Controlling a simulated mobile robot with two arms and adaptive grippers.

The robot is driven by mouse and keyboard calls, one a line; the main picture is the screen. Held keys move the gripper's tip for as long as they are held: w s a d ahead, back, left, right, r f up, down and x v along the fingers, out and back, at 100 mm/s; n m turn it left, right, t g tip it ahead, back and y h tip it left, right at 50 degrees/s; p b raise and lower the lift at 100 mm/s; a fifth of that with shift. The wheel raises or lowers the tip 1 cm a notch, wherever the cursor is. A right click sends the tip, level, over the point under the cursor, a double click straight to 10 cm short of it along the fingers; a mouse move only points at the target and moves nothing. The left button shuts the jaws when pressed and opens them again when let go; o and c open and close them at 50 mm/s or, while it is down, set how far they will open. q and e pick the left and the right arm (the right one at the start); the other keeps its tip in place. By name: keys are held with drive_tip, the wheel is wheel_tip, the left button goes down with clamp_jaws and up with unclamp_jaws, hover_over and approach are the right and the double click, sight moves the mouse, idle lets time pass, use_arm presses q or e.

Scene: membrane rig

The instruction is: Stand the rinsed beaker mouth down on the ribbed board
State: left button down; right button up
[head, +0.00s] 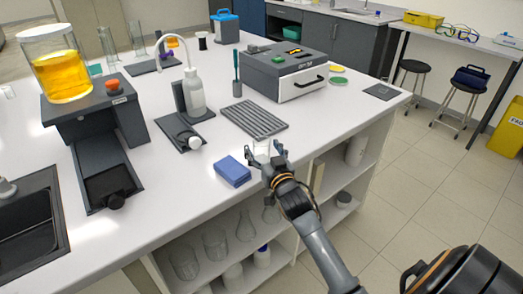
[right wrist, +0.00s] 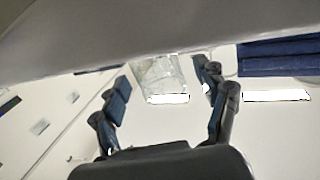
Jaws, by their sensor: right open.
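A small clear beaker (head: 261,149) stands on the white bench near its front edge, just in front of the ribbed board. I cannot tell which way its mouth faces. The dark grey ribbed board (head: 254,118) lies flat and bare on the bench. My right gripper (head: 264,154) is open at the beaker, with a finger on either side. In the right wrist view the beaker (right wrist: 160,76) shows between and slightly beyond the open fingertips. I cannot tell whether the fingers touch it. My left gripper is not in view.
A white bottle (head: 194,93) stands behind, left of the board. A grey instrument (head: 285,72) stands behind the board. Bench to the board's right is clear.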

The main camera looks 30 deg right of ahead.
drive_tip(key=shift+x, duration=1.1)
